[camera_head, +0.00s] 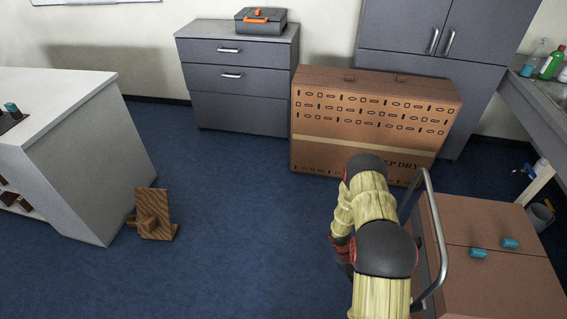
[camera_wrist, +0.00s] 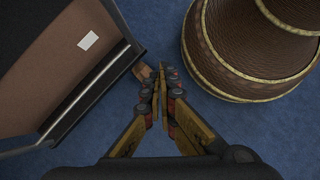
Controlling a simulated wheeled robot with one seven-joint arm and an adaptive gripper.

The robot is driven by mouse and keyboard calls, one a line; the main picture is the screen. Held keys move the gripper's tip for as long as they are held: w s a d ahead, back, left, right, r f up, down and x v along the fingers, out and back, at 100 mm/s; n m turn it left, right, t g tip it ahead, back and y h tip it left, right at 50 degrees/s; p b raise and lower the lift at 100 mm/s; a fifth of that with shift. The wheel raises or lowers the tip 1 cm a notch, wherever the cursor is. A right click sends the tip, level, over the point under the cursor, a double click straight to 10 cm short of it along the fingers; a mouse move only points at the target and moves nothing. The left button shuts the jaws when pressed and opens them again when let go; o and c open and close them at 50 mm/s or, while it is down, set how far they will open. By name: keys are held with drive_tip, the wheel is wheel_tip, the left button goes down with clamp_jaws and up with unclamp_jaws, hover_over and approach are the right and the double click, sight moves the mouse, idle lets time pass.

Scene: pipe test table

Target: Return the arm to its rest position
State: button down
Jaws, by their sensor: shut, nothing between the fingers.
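My arm (camera_head: 372,235) reaches forward over the floor in the head view, bent, with pale yellow segments and dark joints. It runs beside the metal handle of the brown cart. My gripper (camera_wrist: 160,72) is seen in the wrist view with its fingers together and nothing between them. In the head view the gripper is hidden behind the arm links. Blue floor shows below the fingers in the wrist view.
The brown cart (camera_head: 495,275) with a metal handle (camera_head: 436,235) and two teal pieces stands close right of my arm. A large carton (camera_head: 375,120) stands ahead. A white counter (camera_head: 75,125) and wooden piece (camera_head: 152,215) are left. The middle floor is clear.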

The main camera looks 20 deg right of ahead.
drive_tip(key=w+a+r+m+t, duration=0.1)
drive_tip(key=w+a+r, duration=0.15)
drive_tip(key=r, duration=0.75)
drive_tip(key=w+a+r+m, duration=0.1)
drive_tip(key=a+r, duration=0.2)
drive_tip(key=r, duration=0.6)
drive_tip(key=w+a+r+m+t, duration=0.1)
drive_tip(key=w+a+r, duration=0.15)
drive_tip(key=r, duration=0.75)
drive_tip(key=s+a+r+t, duration=0.3)
drive_tip(key=a+r, duration=0.3)
drive_tip(key=r, duration=0.5)
drive_tip(key=s+a+r+t+y, duration=0.1)
drive_tip(key=s+a+r+t, duration=0.2)
drive_tip(key=a+r, duration=0.3)
drive_tip(key=s+a+r+t+y, duration=0.1)
drive_tip(key=a+r+t, duration=0.3)
drive_tip(key=r, duration=1.2)
drive_tip(key=s+a, duration=0.1)
drive_tip(key=a, duration=0.1)
drive_tip(key=shift+s+a+r, duration=0.15)
drive_tip(key=shift+s+a, duration=0.25)
drive_tip(key=shift+d, duration=0.15)
